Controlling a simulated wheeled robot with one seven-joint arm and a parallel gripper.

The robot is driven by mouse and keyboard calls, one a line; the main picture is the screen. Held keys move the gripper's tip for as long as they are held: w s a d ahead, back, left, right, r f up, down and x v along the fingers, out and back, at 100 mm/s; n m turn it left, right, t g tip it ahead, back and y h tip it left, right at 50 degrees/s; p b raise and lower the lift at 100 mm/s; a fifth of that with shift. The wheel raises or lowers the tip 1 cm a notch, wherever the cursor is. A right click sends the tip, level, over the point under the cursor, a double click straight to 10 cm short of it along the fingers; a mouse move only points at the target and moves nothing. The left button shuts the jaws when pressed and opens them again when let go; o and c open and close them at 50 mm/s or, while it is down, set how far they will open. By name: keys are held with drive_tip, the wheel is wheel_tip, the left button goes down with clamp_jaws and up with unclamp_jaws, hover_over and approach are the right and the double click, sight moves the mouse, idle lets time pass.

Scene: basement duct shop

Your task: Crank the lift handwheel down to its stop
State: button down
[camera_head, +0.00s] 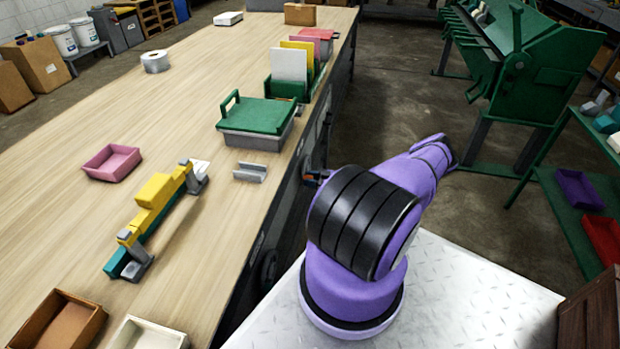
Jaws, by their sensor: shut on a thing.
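The lift handwheel cannot be made out for sure. A dark rounded shape (268,268) shows low on the shadowed side of the wooden-topped bench (225,60), and it may be a wheel. A small dark and orange part (312,179) juts from the bench side just left of my arm, and I cannot tell what it is. My purple arm with its black-banded joint rises at the lower middle and reaches away to the right of the bench. My gripper is not visible, and my arm hides part of the bench's side.
A green-lidded grey box (258,118), a yellow and teal tool (150,205), a pink tray (112,162) and other trays lie on the bench. A green machine (535,70) stands at the upper right, with a green shelf (575,190) below it. Bare floor lies between.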

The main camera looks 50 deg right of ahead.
drive_tip(key=shift+a+f+n, duration=0.1)
drive_tip(key=shift+f+n, duration=0.45)
drive_tip(key=shift+n, duration=0.25)
drive_tip(key=c, duration=1)
unclamp_jaws()
drive_tip(key=shift+s, duration=0.1)
drive_tip(key=v, duration=1)
drive_tip(key=shift+s+d, duration=0.2)
drive_tip(key=shift+s, duration=0.05)
